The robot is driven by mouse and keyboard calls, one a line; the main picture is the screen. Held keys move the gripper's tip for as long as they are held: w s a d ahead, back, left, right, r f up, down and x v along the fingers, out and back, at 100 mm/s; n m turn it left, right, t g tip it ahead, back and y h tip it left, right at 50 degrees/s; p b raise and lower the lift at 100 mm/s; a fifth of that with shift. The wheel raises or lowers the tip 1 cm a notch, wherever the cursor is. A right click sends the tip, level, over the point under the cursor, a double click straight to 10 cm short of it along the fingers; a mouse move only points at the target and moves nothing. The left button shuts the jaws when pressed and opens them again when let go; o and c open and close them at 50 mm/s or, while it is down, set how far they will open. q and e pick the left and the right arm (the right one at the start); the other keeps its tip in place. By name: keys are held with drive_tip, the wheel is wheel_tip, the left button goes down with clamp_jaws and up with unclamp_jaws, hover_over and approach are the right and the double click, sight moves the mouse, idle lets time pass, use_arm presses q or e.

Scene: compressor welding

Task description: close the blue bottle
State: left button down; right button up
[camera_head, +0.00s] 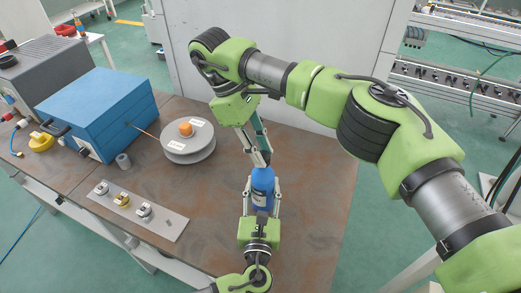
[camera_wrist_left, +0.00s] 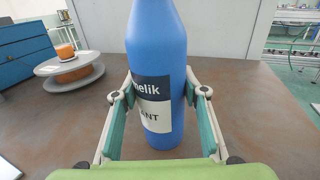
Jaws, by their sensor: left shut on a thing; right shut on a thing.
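The blue bottle (camera_head: 262,181) stands upright on the brown table. In the left wrist view the blue bottle (camera_wrist_left: 158,50) shows a white and dark label, and its top is cut off by the frame. My left gripper (camera_head: 262,191) is shut on the bottle's body, with one finger on each side; its fingers also show in the left wrist view (camera_wrist_left: 160,98). My right gripper (camera_head: 261,160) points down from above at the bottle's top, its fingers shut on what appears to be the cap. The cap itself is hidden by the fingers, and I cannot tell how it sits on the neck.
A metal plate (camera_head: 165,222) with several fittings lies at front left. The table (camera_head: 310,190) is clear right of the bottle.

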drive_tip(key=o, duration=0.7)
drive_tip(key=shift+o, duration=0.2)
drive_tip(key=shift+r, duration=2.25)
drive_tip(key=shift+c, duration=0.6)
